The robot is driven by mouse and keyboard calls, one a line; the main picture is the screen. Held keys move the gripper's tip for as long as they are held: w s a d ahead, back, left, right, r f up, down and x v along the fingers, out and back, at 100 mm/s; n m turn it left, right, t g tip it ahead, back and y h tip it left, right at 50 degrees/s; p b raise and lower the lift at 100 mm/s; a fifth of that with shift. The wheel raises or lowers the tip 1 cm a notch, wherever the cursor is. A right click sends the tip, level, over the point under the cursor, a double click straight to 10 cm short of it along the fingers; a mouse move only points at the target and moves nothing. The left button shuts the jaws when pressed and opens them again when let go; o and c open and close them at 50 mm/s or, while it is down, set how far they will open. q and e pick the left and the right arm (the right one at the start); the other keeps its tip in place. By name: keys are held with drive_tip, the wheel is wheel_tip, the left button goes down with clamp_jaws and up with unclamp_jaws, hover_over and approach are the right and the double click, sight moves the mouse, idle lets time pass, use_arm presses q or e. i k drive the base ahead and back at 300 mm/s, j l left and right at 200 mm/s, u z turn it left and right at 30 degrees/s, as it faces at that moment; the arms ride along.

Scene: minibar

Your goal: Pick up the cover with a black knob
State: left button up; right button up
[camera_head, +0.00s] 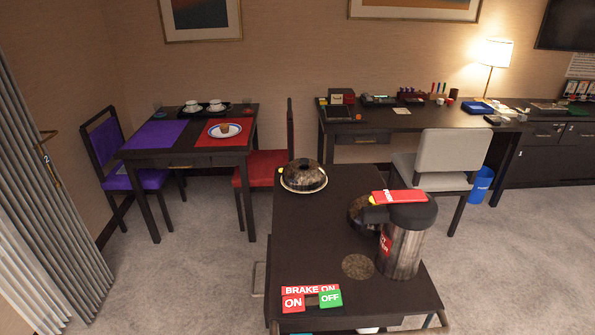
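A dark, mottled dome cover (303,174) with a dark knob on top sits on a pale round plate (303,187) at the far left corner of the dark cart (320,240). The cover's colour makes the knob hard to separate from the dome. Whatever is under the cover is hidden. Neither of my grippers is in view.
A tall metal airpot (402,248) with a red top label stands at the cart's right, partly hiding a round dark item (360,211). Brake signs (311,299) are at the near edge. A dining table (190,155), red chair (262,170) and grey chair (445,158) stand beyond.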

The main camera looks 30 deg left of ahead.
sight(300, 174)
drive_tip(key=j+z, duration=0.1)
drive_tip(key=j, duration=0.5)
drive_tip(key=k+j, duration=0.1)
drive_tip(key=j, duration=0.5)
drive_tip(key=j+z, duration=0.15)
drive_tip(key=j, duration=0.45)
drive_tip(key=k+j+z, duration=0.1)
drive_tip(key=j, duration=0.5)
